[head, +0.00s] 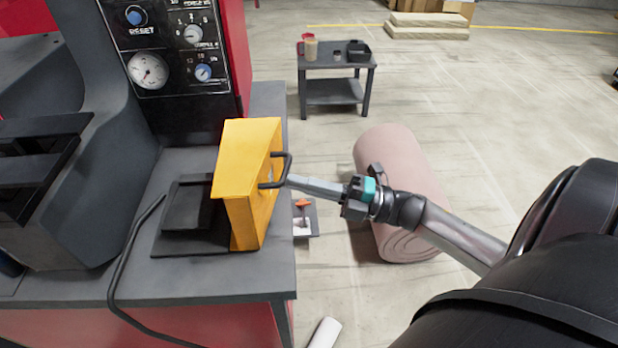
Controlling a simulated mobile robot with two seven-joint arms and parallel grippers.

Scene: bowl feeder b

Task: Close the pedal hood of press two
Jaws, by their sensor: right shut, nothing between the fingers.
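The yellow pedal hood (235,165) stands raised on its edge on the grey press table, tilted slightly, beside the dark pedal (192,215). A black handle (286,170) sticks out from its right face. My right gripper (292,181) comes in from the right with its fingers shut and empty. Its fingertips are at the handle, close to the hood's right face; whether they touch cannot be told. The press panel (160,50) with gauge and dials stands behind. My left gripper is not in view.
A black cable (122,260) runs across the table left of the pedal. A small dark side table (335,92) with a cup and bin is farther back. Open floor lies to the right.

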